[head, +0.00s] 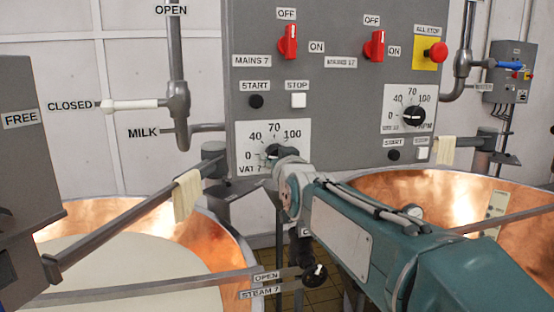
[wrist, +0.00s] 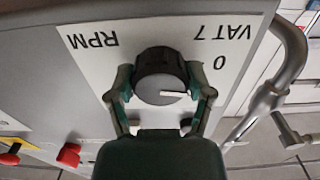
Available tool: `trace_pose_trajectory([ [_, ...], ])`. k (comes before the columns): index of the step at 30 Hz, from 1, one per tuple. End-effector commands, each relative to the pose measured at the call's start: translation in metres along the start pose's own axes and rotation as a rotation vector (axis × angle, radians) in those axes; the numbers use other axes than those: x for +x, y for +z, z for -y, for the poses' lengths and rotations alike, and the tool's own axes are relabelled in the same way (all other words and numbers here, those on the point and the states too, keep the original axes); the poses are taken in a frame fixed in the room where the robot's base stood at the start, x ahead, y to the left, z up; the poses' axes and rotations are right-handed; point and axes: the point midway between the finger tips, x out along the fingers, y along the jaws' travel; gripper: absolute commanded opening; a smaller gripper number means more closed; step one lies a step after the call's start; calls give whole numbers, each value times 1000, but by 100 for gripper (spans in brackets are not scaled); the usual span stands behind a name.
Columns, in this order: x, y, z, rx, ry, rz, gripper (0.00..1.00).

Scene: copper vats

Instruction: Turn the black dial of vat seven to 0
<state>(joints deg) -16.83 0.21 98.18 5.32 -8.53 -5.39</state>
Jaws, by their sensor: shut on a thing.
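The black dial of vat seven (wrist: 158,70) sits on a white scale plate (wrist: 110,50) marked VAT 7 and RPM, seen upside down in the wrist view. My gripper (wrist: 161,90) is shut on the dial, one green finger on each side. The dial's white pointer line points right in the wrist view, a little below the direction of the 0 mark (wrist: 219,62). In the head view the plate (head: 298,133) shows 0, 40, 70 and 100; my gripper (head: 277,154) covers most of the dial. The 40, 70 and 100 are hidden in the wrist view.
Above the plate are a black START button (head: 256,101), a white STOP button (head: 298,100) and a red MAINS 7 switch (head: 288,42). A second black dial (head: 414,116) is at the right. A copper vat (head: 205,235) with a grey bar and cloth (head: 186,195) stands at lower left.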

Motion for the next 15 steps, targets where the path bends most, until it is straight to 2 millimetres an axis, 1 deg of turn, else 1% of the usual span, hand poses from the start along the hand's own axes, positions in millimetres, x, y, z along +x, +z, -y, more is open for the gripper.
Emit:
trace_pose_trajectory([
  [1,1,8,0,-32,-2,17,20],
  [9,1,8,0,-160,-3,18,20],
  [15,1,8,0,-201,-3,18,20],
])
